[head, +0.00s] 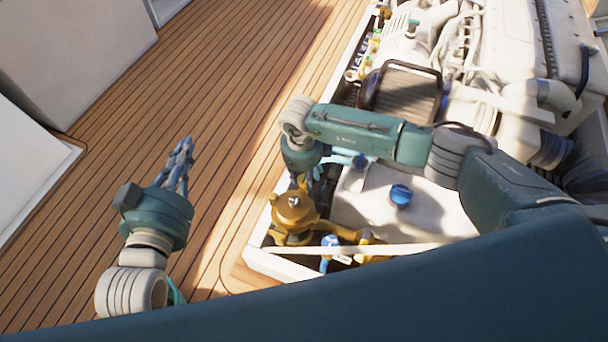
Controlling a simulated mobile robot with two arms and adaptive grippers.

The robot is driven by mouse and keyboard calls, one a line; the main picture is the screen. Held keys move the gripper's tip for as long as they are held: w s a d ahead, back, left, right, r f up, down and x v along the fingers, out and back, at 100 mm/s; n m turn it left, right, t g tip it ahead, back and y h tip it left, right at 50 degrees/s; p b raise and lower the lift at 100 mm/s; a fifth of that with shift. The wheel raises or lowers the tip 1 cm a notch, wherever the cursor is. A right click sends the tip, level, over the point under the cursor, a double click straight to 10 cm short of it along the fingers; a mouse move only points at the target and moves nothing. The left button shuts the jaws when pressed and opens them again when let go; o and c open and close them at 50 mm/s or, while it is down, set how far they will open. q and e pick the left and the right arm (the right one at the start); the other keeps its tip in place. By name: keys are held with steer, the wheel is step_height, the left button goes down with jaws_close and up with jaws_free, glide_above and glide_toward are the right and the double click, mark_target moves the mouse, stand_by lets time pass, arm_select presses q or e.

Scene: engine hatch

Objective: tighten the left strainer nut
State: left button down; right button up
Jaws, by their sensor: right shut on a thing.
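A brass strainer (293,214) with a round lid stands upright at the near left corner of the open engine hatch. My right gripper (307,183) points down just behind this strainer's lid. Its fingers are shut on what looks like a strainer nut, with a small bit of brass colour showing between them. The nut is mostly hidden by the fingers, and I cannot tell whether it is on its thread. My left gripper (181,160) is out over the deck to the left, away from the strainer; its fingers look apart and empty.
A pale bar (375,249) crosses in front of the strainer. A blue-handled valve (329,243) and a blue cap (401,195) are close by. The white engine (465,60) fills the far right. The wooden deck (200,80) on the left is clear.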

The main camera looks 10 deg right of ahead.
mark_target(303, 182)
stand_by(0.3)
steer(key=o, duration=0.9)
steer(key=shift+c, duration=0.2)
steer(key=shift+r, duration=0.15)
step_height(303, 182, up, 12)
steer(key=shift+s+a, duration=0.25)
steer(key=shift+f, duration=0.2)
